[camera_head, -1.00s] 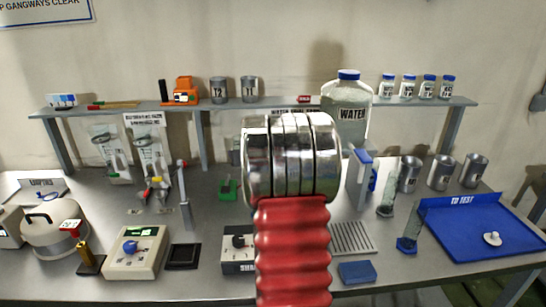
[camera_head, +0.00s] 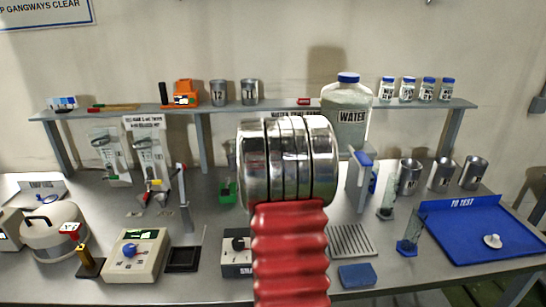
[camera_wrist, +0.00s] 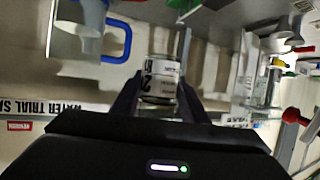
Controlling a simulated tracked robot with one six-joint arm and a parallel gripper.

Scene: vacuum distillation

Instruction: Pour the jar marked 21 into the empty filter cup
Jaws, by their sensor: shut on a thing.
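My gripper (camera_wrist: 158,100) shows in the wrist view, its two dark fingers closed on a small jar (camera_wrist: 160,72). The jar is pale and cylindrical, with a label that seems to read 21, partly cut off by the fingers. Its contents and tilt I cannot tell. In the head view my arm hides the gripper and jar. A grey cup-like shape (camera_wrist: 75,18) with a blue frame (camera_wrist: 122,42) beside it is at the wrist view's upper left, apart from the jar. I cannot tell whether it is the filter cup.
Metal cups (camera_head: 442,173) stand at the bench's right, behind a blue tray (camera_head: 485,232). A water bottle (camera_head: 347,105) and small jars (camera_head: 408,90) stand on the shelf (camera_head: 280,108). Glassware stands (camera_head: 150,160) and instruments (camera_head: 137,254) fill the left. A slotted plate (camera_head: 350,239) lies near front.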

